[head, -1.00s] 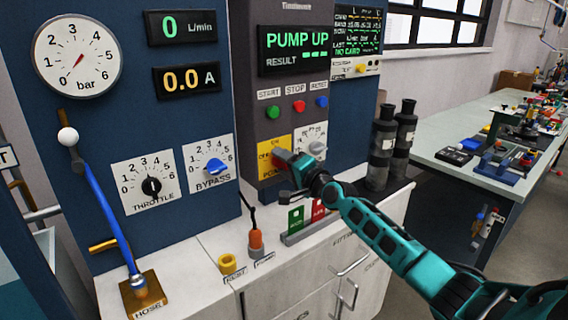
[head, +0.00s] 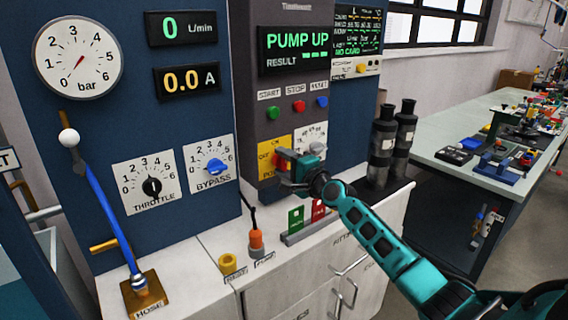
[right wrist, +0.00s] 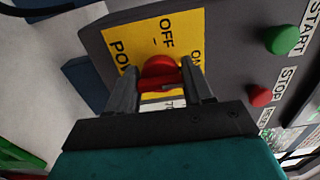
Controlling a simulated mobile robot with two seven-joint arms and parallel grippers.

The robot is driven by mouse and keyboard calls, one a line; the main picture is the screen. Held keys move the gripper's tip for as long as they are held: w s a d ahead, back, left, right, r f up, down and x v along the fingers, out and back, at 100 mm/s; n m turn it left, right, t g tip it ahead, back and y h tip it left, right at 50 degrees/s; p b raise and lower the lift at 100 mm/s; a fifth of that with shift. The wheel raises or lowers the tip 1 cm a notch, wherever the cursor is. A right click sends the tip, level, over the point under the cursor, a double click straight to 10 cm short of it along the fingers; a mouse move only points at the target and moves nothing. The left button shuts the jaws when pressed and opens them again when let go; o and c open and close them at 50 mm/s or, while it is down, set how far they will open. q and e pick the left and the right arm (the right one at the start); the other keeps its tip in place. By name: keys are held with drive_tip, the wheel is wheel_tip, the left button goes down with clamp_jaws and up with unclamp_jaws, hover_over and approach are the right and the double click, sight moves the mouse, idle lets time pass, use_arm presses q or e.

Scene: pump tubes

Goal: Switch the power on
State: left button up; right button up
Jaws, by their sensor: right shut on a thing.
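The power switch is a red knob on a yellow plate marked OFF, ON and POWER. The yellow plate (head: 268,150) sits low on the grey control panel and also shows in the right wrist view (right wrist: 135,45). My right gripper (head: 290,165) is at the plate. In the right wrist view its two fingers (right wrist: 160,85) are on either side of the red knob (right wrist: 158,70), shut on it. In the head view the gripper partly hides the knob. The display (head: 297,41) reads PUMP UP. My left gripper is not in view.
Green START (head: 272,112), red STOP (head: 299,106) and blue RESET (head: 321,102) buttons sit above the switch. A white dial (head: 312,138) is close to its right. Dark cylinders (head: 382,145) stand right of the panel. Green and red cards (head: 296,220) stand below.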

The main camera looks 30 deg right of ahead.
drive_tip(key=o, duration=1)
drive_tip(key=shift+o, duration=0.2)
drive_tip(key=s+d, duration=0.1)
drive_tip(key=s, duration=1.2)
drive_tip(key=shift+p, duration=0.45)
drive_tip(key=s+a+f+n+g, duration=0.25)
drive_tip(key=a+f+n, duration=0.2)
drive_tip(key=f, duration=0.25)
drive_tip(key=s+a+f+n+g, duration=0.1)
drive_tip(key=s+a+f+n, duration=0.3)
drive_tip(key=f, duration=0.4)
drive_tip(key=s+a+f+n+g, duration=0.3)
drive_tip(key=s+a+f+n, duration=0.8)
drive_tip(key=s+a, duration=0.3)
drive_tip(key=shift+s+a+g+y, duration=0.15)
drive_tip(key=shift+a+g+y, duration=0.1)
drive_tip(key=shift+g+y, duration=0.15)
